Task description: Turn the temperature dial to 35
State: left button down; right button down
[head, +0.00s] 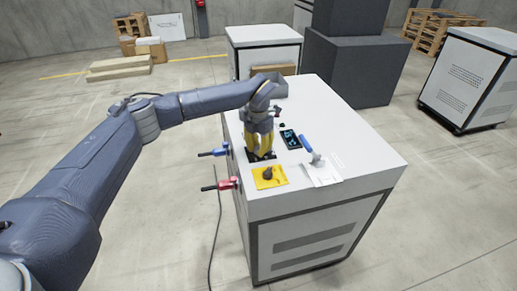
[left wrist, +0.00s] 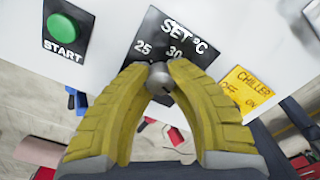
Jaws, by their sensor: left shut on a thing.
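The temperature dial (left wrist: 158,76) is a small grey round knob on a black plate (left wrist: 165,32) marked "SET °C". The numbers 25 and 30 show on the plate; any others are hidden by the fingers or out of view. My left gripper (left wrist: 160,75) has its two yellow fingertips shut on the dial, one on each side. In the head view my left gripper (head: 261,148) points down at the white cabinet's top and hides the dial. I cannot tell which number the dial points to. My right gripper is not in view.
A yellow CHILLER OFF/ON plate (left wrist: 249,90) lies beside the dial plate; its black knob (head: 268,173) shows in the head view. A green START button (left wrist: 63,27) is on the other side.

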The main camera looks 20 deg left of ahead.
aim_at(259, 148)
pick_arm(q)
jog(key=n, duration=0.4)
jog(key=shift+n, duration=2.6)
jog(key=c, duration=1.1)
grip_release()
jog(key=shift+r, duration=0.1)
notch_tip(259, 148, up, 12)
jog(key=shift+f, duration=0.1)
